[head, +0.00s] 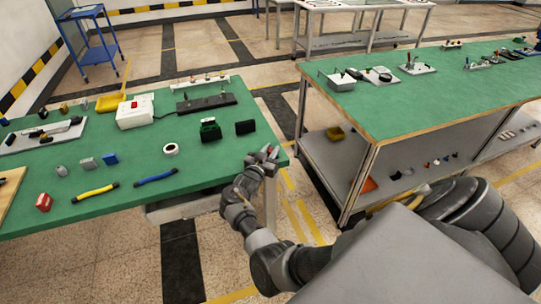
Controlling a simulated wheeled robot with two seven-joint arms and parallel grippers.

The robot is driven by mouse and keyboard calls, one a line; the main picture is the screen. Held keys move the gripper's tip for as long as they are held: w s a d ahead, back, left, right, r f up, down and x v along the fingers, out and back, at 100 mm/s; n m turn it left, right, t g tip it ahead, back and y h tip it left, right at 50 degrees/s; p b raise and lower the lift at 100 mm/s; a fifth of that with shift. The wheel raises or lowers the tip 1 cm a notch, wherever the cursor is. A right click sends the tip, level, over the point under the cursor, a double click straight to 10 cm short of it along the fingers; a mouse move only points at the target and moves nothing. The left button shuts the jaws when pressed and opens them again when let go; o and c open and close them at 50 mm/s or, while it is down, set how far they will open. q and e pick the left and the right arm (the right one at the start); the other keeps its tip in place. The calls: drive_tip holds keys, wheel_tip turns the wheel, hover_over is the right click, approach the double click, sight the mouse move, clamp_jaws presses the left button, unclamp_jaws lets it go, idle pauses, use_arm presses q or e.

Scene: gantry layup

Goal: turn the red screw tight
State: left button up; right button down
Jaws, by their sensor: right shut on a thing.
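My right gripper (265,155) is at the right end of the near green table (215,175), close to its edge. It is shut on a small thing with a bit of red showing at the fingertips. That thing is mostly hidden by the fingers and too small to identify surely as the red screw. I cannot make out a red screw anywhere else. My left gripper is not in view.
On the near table are a white box with a red button (134,112), a black rail fixture (206,103), a tape roll (171,149), a red block (44,202), and yellow (95,192) and blue (155,177) tools. A second green table (390,112) stands right, across a gap.

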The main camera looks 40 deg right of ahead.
drive_tip(key=shift+r+b, duration=0.1)
drive_tip(key=shift+b, duration=0.2)
drive_tip(key=shift+d+m+g, duration=0.1)
drive_tip(key=shift+m+g, duration=0.2)
drive_tip(key=shift+g, duration=0.1)
drive_tip(key=c, duration=1.3)
unclamp_jaws()
